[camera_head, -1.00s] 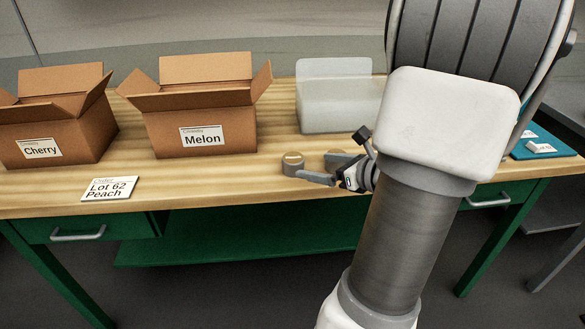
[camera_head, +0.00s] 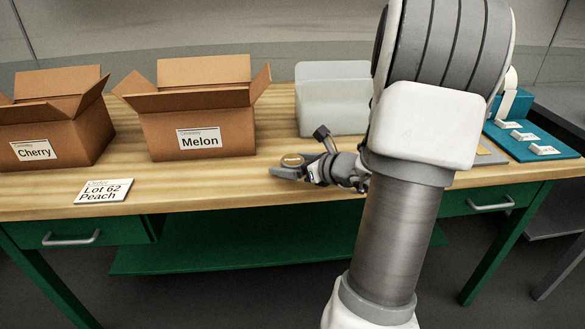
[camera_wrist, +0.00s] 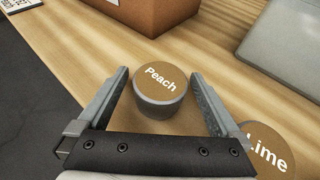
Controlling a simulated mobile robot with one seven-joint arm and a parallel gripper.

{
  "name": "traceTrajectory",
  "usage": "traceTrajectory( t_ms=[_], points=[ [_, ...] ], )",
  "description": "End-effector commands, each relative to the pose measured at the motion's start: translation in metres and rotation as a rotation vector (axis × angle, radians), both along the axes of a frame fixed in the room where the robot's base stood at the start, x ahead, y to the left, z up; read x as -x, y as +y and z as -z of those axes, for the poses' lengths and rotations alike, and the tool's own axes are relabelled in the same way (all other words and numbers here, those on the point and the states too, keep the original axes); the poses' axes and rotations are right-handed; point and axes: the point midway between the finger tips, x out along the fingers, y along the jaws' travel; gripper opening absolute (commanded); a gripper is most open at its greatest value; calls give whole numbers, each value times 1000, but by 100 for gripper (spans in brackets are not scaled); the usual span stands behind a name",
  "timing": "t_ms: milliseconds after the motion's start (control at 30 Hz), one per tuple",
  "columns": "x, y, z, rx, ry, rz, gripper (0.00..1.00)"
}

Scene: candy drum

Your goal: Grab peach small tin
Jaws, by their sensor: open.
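The peach small tin (camera_wrist: 160,88) is a short round grey tin with a tan lid reading "Peach". In the wrist view it stands upright on the table between the open fingers of my gripper (camera_wrist: 160,95), with a gap on both sides. In the head view the tin's lid (camera_head: 292,160) shows just behind my gripper (camera_head: 290,172), which partly hides its body. A larger-looking tin labelled "Lime" (camera_wrist: 268,150) stands close by, outside the right finger in the wrist view.
A "Melon" box (camera_head: 200,125) and a "Cherry" box (camera_head: 50,135) stand open at the left. A card reading "Lot 62 Peach" (camera_head: 103,191) lies at the table's front edge. A translucent bin (camera_head: 333,105) is behind my gripper. A blue tray (camera_head: 530,140) with white labels lies right.

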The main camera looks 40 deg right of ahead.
Motion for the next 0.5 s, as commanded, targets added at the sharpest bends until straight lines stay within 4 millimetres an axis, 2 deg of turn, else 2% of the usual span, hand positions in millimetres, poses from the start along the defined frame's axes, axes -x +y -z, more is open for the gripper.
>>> traceTrajectory(
  t_ms=[67,500],
  points=[
    [0,0,0,0,0,0,100],
    [1,0,0,1,0,0,21]
  ],
)
